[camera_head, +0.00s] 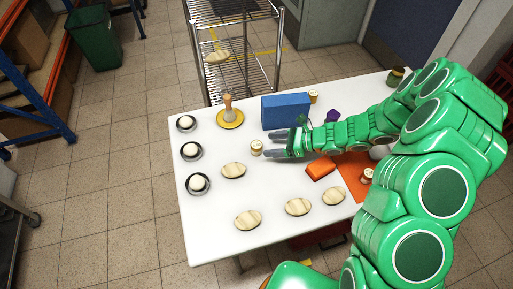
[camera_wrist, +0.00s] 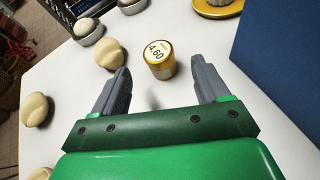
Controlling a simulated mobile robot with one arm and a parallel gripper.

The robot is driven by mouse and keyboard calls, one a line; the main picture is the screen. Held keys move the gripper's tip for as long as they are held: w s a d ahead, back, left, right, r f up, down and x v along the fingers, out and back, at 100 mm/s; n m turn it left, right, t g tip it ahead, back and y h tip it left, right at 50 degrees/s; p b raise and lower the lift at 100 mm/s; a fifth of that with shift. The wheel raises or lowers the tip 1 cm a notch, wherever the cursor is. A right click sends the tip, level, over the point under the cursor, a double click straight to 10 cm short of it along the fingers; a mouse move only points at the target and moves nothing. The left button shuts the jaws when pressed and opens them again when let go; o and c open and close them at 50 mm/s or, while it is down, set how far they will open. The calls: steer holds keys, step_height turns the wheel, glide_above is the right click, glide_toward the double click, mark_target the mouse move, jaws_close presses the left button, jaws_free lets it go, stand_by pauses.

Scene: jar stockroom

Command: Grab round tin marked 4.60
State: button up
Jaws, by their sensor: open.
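The round tin marked 4.60 (camera_wrist: 160,62) stands upright on the white table, with a white labelled lid and a gold-brown side in the wrist view. In the head view the tin (camera_head: 256,148) is small, just left of my fingertips. My gripper (camera_head: 278,146) is open and empty, low over the table. In the wrist view my gripper (camera_wrist: 166,82) has its two grey fingers spread, and the tin stands just beyond the fingertips, roughly centred between them and not touching either.
A blue box (camera_head: 286,111) stands close behind my gripper. An orange block (camera_head: 321,168) lies in front of it. Pale oval pieces (camera_head: 233,171) and white balls on dark dishes (camera_head: 198,183) lie to the left. A yellow disc with a wooden piece (camera_head: 230,117) stands behind the tin.

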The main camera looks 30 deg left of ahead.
mark_target(256, 144)
steer(key=shift+x, duration=3.4)
steer(key=shift+f, duration=0.15)
steer(key=shift+c, duration=0.2)
steer(key=c, duration=1)
